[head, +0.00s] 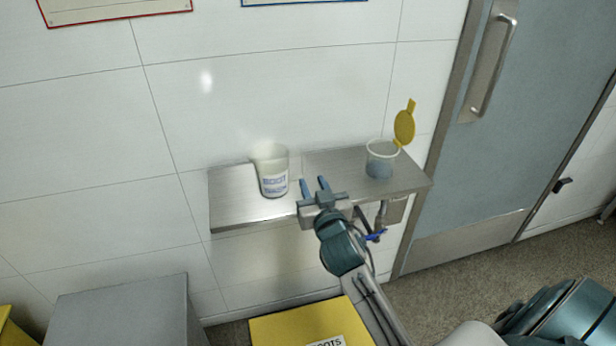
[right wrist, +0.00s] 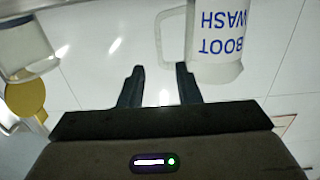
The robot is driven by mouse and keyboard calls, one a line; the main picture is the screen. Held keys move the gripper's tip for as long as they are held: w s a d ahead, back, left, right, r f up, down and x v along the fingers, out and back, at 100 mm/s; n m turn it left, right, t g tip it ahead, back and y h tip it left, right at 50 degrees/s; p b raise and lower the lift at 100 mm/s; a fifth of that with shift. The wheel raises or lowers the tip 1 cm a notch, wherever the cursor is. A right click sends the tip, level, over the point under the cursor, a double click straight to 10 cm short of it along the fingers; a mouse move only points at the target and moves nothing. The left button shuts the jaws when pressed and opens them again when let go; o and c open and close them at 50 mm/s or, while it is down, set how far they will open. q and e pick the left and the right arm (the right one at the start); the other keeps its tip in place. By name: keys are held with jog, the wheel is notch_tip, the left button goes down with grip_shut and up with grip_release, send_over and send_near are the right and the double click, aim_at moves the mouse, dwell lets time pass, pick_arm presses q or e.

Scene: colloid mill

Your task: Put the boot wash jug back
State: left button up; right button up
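The boot wash jug (head: 273,172) is a whitish container with blue lettering, standing upright on the left half of a metal wall shelf (head: 236,209). In the right wrist view the jug (right wrist: 218,45) appears upside down, with its handle (right wrist: 168,38) on its left side. My right gripper (head: 316,184) is open and empty, just right of the jug. In the right wrist view its spread fingers (right wrist: 158,82) point towards the handle side, with nothing between them. I cannot tell whether a finger touches the jug. My left gripper is not in view.
A clear tub (head: 381,163) with a raised yellow lid (head: 404,127) stands on the shelf's right end. A tap with a blue lever (head: 375,237) is below the shelf. A yellow box (head: 285,330) and a grey box (head: 130,310) stand below. A door (head: 545,90) is at right.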

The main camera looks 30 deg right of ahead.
jog(key=v, duration=0.4)
jog(key=shift+s+a+b, duration=0.1)
jog(key=shift+s+b, duration=0.15)
jog(key=shift+b, duration=0.05)
dwell(0.9)
